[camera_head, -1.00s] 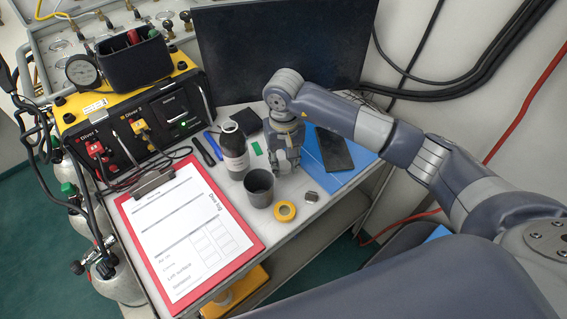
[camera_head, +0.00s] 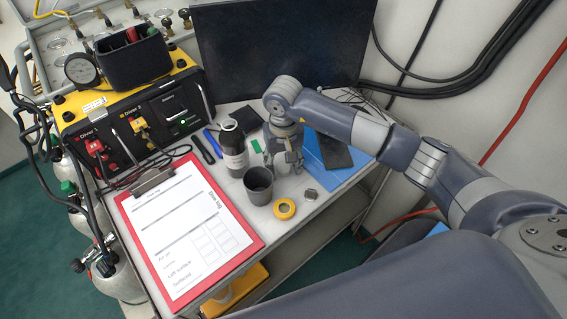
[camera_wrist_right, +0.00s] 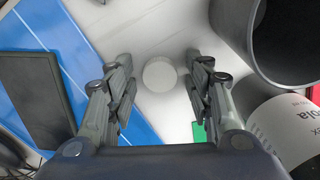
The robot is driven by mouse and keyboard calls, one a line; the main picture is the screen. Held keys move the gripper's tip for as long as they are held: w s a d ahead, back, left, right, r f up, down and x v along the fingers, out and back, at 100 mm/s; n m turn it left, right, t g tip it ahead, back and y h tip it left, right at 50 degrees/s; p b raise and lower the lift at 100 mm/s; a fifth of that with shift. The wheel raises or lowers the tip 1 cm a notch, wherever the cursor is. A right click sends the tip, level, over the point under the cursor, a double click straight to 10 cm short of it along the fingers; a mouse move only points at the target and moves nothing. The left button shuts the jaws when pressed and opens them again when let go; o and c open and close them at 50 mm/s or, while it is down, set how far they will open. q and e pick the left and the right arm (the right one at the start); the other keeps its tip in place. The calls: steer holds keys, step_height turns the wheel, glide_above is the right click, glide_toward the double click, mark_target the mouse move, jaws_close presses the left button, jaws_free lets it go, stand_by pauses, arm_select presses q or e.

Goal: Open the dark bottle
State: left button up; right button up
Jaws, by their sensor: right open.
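The dark bottle (camera_head: 234,158) with a white label stands upright on the table, behind the grey cup. Its upper end (camera_head: 229,125) looks pale around a dark middle; I cannot tell whether it is open. In the right wrist view only part of the bottle (camera_wrist_right: 287,132) shows, at the lower right. My right gripper (camera_head: 284,166) is to the right of the bottle, pointing down, open. In the right wrist view a small white round disc (camera_wrist_right: 160,75), like a cap, lies between its spread fingers (camera_wrist_right: 162,62), with gaps on both sides. My left gripper is not in view.
The grey cup (camera_head: 258,187), a yellow tape roll (camera_head: 284,209) and a small metal piece (camera_head: 310,194) are in front. A green block (camera_head: 256,146) lies beside the bottle. A red clipboard (camera_head: 257,241) is left; a black phone-like slab (camera_head: 333,153) lies on a blue folder (camera_head: 362,158).

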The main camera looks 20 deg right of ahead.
mark_target(284, 168)
steer(key=shift+r+p, duration=0.25)
steer(key=shift+p, duration=0.05)
step_height(284, 168, up, 12)
steer(key=b, duration=0.4)
steer(key=shift+f, duration=0.15)
